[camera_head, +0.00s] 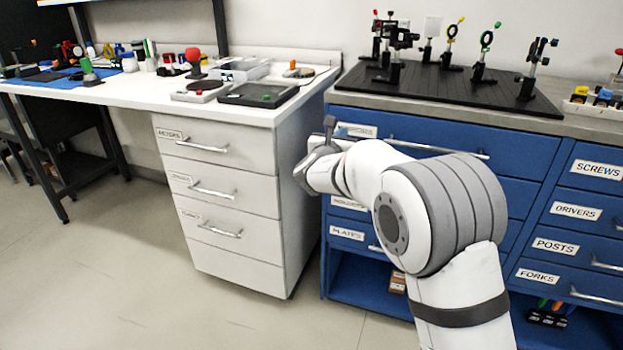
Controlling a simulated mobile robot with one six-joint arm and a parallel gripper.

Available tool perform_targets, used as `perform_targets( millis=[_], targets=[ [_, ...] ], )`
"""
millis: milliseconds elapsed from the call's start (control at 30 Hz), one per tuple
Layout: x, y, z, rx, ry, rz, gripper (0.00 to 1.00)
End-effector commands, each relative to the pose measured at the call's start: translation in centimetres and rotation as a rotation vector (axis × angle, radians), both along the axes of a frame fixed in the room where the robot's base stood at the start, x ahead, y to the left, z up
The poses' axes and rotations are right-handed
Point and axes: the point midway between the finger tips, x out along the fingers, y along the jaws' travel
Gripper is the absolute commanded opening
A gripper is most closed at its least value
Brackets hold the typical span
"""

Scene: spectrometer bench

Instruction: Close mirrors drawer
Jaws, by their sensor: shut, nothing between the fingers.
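The blue cabinet has a wide top drawer (520,157) with a long metal handle. Its white label (358,130) is too blurred to read for sure, so I cannot confirm it is the mirrors drawer. Its front looks about flush with the fronts below, with no clear gap. My gripper (329,124) is shut and empty, at the left end of this drawer front beside the label. I cannot tell whether it touches the front. My arm hides much of the middle drawers, including most of the label (348,203) below.
A lower drawer is labelled PLATES (347,234). A white drawer unit (225,205) stands close to the left of my gripper. A black optics breadboard (440,88) with mounted optics lies on top of the cabinet. Open floor (130,270) lies at lower left.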

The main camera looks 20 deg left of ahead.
Motion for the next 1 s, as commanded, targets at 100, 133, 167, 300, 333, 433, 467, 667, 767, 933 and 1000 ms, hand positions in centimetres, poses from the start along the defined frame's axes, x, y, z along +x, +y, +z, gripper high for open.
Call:
perform_targets(
  millis=[100, 133, 167, 300, 333, 433, 467, 667, 767, 933, 1000],
  targets=[
    [-2.6, -0.1, 0.1, -0.002, 0.003, 0.003, 0.0],
    [-3.4, -0.1, 0.1, -0.001, 0.003, 0.004, 0.0],
    [-4.1, -0.2, 0.1, -0.002, 0.003, 0.004, 0.0],
    [-7.3, -0.4, 0.0, -0.001, 0.005, 0.004, 0.0],
    [-7.8, -0.5, 0.0, -0.001, 0.004, 0.003, 0.0],
    [-9.4, -0.6, -0.1, -0.002, 0.005, 0.003, 0.0],
    [-9.8, -0.7, -0.1, -0.001, 0.005, 0.002, 0.0],
    [-11.1, -0.8, -0.3, 0.0, 0.005, 0.001, 0.0],
    [-11.1, -1.0, -0.2, 0.001, 0.006, -0.003, 0.0],
    [-10.2, -5.2, 1.8, 0.085, 0.055, -0.099, 0.0],
    [-9.8, -9.3, 3.4, 0.171, 0.101, -0.193, 0.0]
  ],
)
